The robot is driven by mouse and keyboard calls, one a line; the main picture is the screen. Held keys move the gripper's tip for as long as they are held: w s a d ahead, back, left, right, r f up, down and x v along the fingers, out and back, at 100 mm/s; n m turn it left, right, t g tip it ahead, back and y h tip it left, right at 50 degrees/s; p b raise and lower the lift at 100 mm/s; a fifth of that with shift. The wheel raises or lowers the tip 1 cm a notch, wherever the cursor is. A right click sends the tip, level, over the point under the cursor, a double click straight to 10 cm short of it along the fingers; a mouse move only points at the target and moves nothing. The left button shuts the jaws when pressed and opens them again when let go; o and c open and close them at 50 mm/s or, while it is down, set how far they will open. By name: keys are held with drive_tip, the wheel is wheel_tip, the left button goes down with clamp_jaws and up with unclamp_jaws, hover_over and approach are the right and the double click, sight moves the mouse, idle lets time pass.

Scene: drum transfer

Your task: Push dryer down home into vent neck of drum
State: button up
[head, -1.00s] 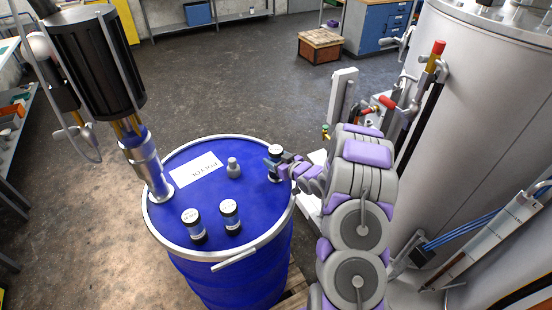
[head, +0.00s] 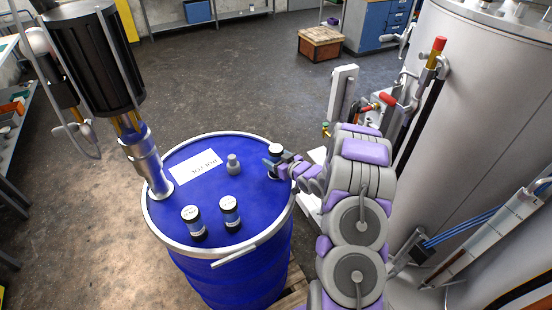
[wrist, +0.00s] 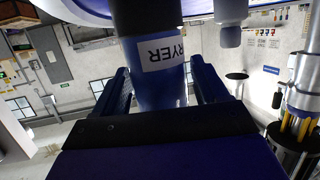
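In the wrist view the dryer (wrist: 160,52) shows a white label ending in "RYER". My gripper (head: 271,168) reaches it from the right, low on its body. In the wrist view my gripper's fingers (wrist: 160,85) stand one on each side of the dryer, very close to it. I cannot tell whether they press on it. The vent neck is hidden beneath the dryer, so its seating depth does not show.
A grey plug-like fitting (head: 234,165) and a white label (head: 195,168) are near the middle. A pump tube (head: 148,165) rises at the left. A large grey tank (head: 480,110) stands at right.

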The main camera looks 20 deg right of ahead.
drive_tip(key=o, duration=0.4)
drive_tip(key=shift+r, duration=0.1)
drive_tip(key=shift+c, duration=0.2)
drive_tip(key=shift+s, duration=0.1)
drive_tip(key=v, duration=1.7)
drive_tip(key=shift+b, duration=0.45)
drive_tip(key=shift+d, duration=0.1)
drive_tip(key=s+a+r+m+g+h+b, duration=0.1)
drive_tip(key=s+a+g+b, duration=0.3)
drive_tip(key=s+a, duration=0.3)
drive_tip(key=s+a+r+m+g+h+b, duration=0.1)
drive_tip(key=s+a+g+b, duration=0.3)
drive_tip(key=s, duration=1.1)
drive_tip(key=s+a+r+g+h+b, duration=0.1)
drive_tip(key=s+a+g+b, duration=0.3)
drive_tip(key=s+a+g, duration=0.4)
drive_tip(key=s+a+r, duration=0.1)
drive_tip(key=s+a, duration=0.2)
drive_tip(key=a, duration=0.1)
drive_tip(key=shift+s+m, duration=0.35)
drive_tip(key=shift+m, duration=0.05)
